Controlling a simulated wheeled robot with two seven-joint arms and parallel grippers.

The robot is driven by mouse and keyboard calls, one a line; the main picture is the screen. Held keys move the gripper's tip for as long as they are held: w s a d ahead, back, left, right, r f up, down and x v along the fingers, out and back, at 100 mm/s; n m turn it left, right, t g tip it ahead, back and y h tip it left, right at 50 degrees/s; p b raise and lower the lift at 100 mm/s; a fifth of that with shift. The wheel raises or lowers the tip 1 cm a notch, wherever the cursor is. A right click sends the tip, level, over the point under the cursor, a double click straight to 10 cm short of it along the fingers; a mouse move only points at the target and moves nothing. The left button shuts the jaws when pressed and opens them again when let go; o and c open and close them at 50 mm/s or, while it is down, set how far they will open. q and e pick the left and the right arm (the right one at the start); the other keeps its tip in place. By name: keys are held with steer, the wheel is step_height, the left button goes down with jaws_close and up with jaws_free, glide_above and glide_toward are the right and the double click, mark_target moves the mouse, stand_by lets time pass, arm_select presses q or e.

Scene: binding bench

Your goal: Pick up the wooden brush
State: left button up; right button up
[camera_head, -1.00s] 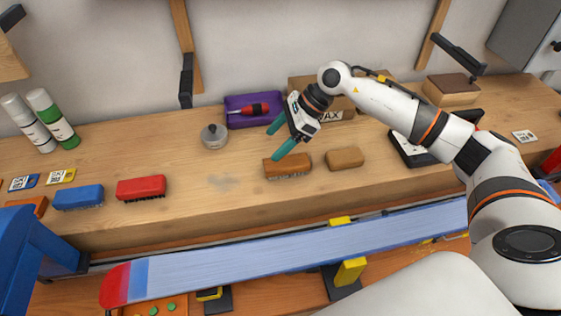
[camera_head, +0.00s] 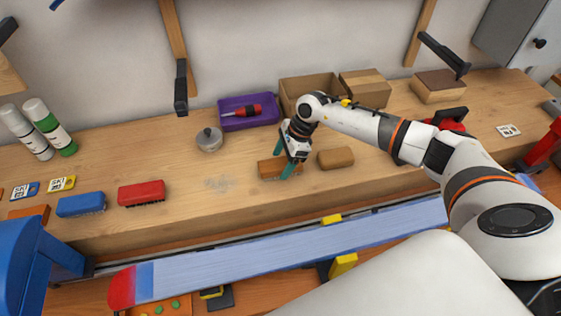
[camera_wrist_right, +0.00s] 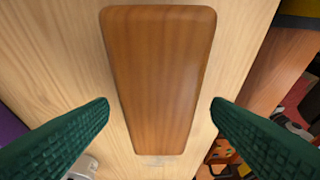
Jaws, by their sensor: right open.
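The wooden brush (camera_head: 267,169) lies on the bench with its bristles down, left of a plain brown block (camera_head: 336,158). My right gripper (camera_head: 283,158) is open above the brush, partly covering its right side in the head view. In the right wrist view the brush's smooth brown back (camera_wrist_right: 160,50) lies between the two green fingers, with a gap on each side. I see no grip on it. My left gripper is not in view.
A red brush (camera_head: 141,194) and a blue brush (camera_head: 80,205) sit to the left. A round metal tin (camera_head: 209,140) and a purple tray (camera_head: 234,122) with a red-handled tool lie behind. A blue ski (camera_head: 240,262) runs along the front.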

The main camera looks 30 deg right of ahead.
steer(key=shift+w+a+f, duration=0.1)
steer(key=shift+a+f, duration=0.25)
steer(key=shift+f, duration=0.4)
steer(key=shift+f+b, duration=0.25)
steer(key=shift+b, duration=0.15)
steer(key=c, duration=1.1)
